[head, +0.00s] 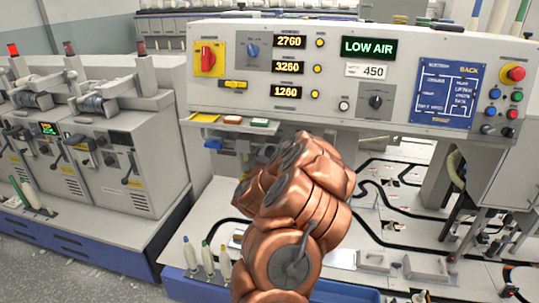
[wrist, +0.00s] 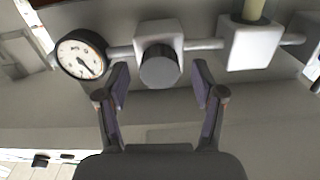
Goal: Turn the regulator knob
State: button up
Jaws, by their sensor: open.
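The regulator knob (wrist: 160,70) is a dark grey round knob on the front of a white block, seen in the wrist view. A round gauge (wrist: 81,54) with a white face and dark needle is joined to the block by a pipe on the left. My gripper (wrist: 160,82) is open, with one finger on each side of the knob and slightly below it in the picture. I cannot tell whether the fingertips touch the knob. In the head view my copper-coloured arm hides my gripper and the regulator.
A second white block (wrist: 250,45) sits on the pipe right of the knob. In the head view, a control panel (head: 300,110) with a "LOW AIR" display (head: 369,47) stands above my arm. White bobbins (head: 190,252) stand left of my arm. A grey machine (head: 120,160) is farther left.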

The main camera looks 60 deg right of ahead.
jog(key=shift+w+d, duration=0.15)
jog(key=shift+d, duration=0.2)
jog(key=c, duration=1.1)
jog(key=shift+c, duration=0.2)
jog(key=shift+f+b, duration=0.1)
jog(key=shift+b, duration=0.3)
